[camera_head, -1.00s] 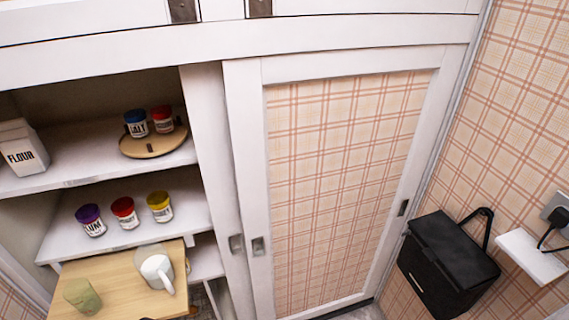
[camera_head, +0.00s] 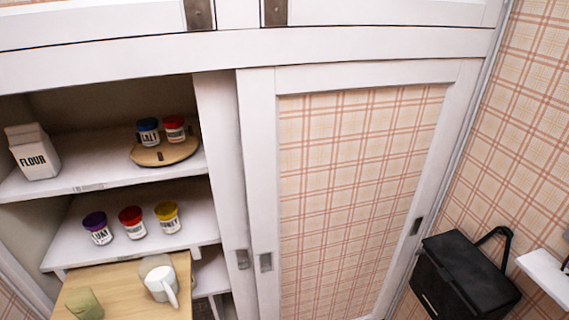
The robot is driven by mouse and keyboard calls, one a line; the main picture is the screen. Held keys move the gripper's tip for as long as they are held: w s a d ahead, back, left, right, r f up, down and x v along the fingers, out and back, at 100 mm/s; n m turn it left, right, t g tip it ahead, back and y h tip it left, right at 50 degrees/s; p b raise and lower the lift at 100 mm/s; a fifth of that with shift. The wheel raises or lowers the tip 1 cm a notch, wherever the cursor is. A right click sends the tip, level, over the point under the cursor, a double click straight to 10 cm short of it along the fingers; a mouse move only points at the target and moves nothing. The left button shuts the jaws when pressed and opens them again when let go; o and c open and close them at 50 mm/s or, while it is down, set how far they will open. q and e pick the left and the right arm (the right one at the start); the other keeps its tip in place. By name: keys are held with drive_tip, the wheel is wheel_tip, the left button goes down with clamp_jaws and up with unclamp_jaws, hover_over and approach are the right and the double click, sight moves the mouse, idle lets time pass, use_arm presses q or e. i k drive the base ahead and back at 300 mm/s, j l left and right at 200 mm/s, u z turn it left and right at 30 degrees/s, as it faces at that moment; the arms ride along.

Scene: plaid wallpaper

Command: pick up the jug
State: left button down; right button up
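A white jug (camera_head: 160,284) with a handle on its lower right side stands on a light wooden board (camera_head: 122,289) at the lower left. A pale round shape behind the jug is partly hidden by it. A green cup-like object (camera_head: 84,303) stands on the same board to the left of the jug, cut by the lower edge. Neither of my grippers shows in this view.
Shelves above the board hold several jars (camera_head: 131,222), a flour carton (camera_head: 33,151) and a round wooden tray (camera_head: 165,154). A sliding door (camera_head: 350,190) closes the right half. A black box (camera_head: 466,275) hangs at the right wall.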

sight(156, 271)
drive_tip(key=i+j+u, duration=0.1)
drive_tip(key=u, duration=1)
